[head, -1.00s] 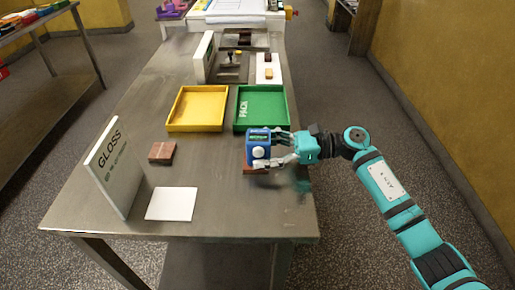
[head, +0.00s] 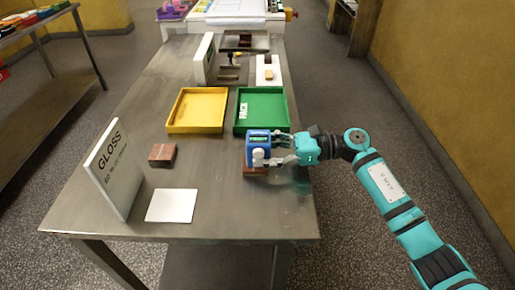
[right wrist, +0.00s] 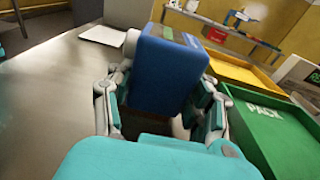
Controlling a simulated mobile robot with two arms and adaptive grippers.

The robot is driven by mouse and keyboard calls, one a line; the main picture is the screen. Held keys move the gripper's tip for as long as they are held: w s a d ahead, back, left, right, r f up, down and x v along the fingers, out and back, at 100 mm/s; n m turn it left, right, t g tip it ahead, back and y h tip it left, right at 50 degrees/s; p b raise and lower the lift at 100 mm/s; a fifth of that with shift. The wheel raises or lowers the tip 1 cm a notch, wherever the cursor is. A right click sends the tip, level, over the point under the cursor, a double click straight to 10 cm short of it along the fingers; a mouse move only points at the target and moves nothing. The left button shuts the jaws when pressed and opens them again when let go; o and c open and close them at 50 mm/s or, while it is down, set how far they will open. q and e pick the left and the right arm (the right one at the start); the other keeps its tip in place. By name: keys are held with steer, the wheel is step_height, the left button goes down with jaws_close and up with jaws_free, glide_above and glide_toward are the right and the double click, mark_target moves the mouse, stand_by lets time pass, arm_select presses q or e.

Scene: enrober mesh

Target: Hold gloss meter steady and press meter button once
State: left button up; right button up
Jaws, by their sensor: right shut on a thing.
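The gloss meter (head: 257,139) is a blue box with a small display on its upper face. It also shows in the right wrist view (right wrist: 168,75), where its blue back fills the middle. My right gripper (head: 279,147) is shut on it from the right, with pale fingers on both sides. A pale, rounded part shows low on the meter's front in the head view; I cannot tell whether it is a fingertip or the button. A brown block (head: 255,172) lies right under the meter; whether they touch is unclear. My left gripper is not in view.
A yellow tray (head: 170,126) and a green PACK tray (head: 285,126) stand just behind the meter. A GLOSS sign (head: 113,165), a white card (head: 172,205) and another brown block (head: 162,155) are to the left. The table's front (head: 235,222) is clear.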

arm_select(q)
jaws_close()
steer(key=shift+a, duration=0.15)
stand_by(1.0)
